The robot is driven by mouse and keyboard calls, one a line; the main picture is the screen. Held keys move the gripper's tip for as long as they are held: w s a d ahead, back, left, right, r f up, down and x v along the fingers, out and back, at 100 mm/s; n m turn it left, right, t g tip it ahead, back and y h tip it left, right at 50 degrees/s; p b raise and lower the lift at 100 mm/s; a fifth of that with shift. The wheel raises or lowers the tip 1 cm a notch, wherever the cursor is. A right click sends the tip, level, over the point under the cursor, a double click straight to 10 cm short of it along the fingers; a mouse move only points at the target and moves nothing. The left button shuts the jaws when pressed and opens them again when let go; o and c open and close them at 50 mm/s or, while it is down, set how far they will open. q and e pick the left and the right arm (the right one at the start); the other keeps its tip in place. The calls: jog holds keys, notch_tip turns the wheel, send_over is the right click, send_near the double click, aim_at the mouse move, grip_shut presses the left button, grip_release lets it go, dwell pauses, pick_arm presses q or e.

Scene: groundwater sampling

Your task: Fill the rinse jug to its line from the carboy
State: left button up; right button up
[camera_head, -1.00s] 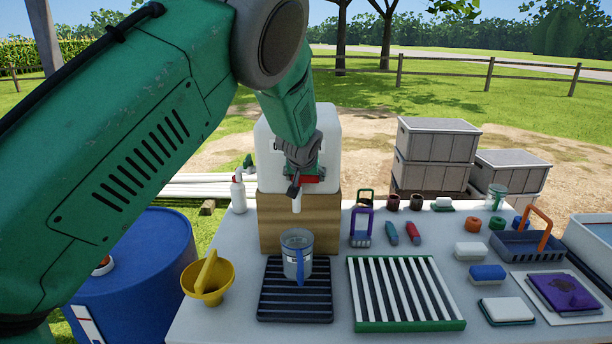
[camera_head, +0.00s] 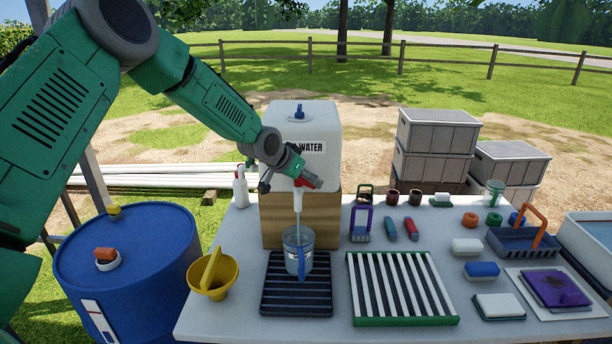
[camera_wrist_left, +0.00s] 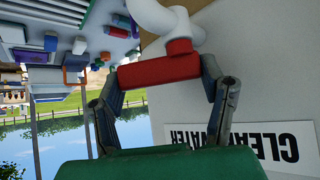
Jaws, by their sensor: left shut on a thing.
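The white carboy (camera_head: 322,130) stands on a wooden block (camera_head: 285,225), its water label partly covered by my left arm. My left gripper (camera_head: 306,178) is at the carboy's tap, shut on the red tap handle (camera_wrist_left: 158,70); the wrist view shows a finger at each end of it. A thin pale stream (camera_head: 298,226) runs from the white spout (camera_head: 297,201) down into the rinse jug (camera_head: 292,262). The clear jug stands upright on a black slatted mat (camera_head: 297,301), its blue handle facing me. I cannot make out its line or water level. My right gripper is out of view.
A yellow funnel (camera_head: 213,278) lies left of the mat, and a striped rack (camera_head: 400,290) stands right of it. A white bottle (camera_head: 240,187) stands left of the block. A blue barrel (camera_head: 130,260) is beside the table. Several small tools and sponges fill the right side.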

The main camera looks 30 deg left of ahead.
pick_arm(q)
jog(key=shift+a, duration=0.1)
dwell(0.4)
jog(key=o, duration=1.2)
jog(key=shift+c, duration=0.2)
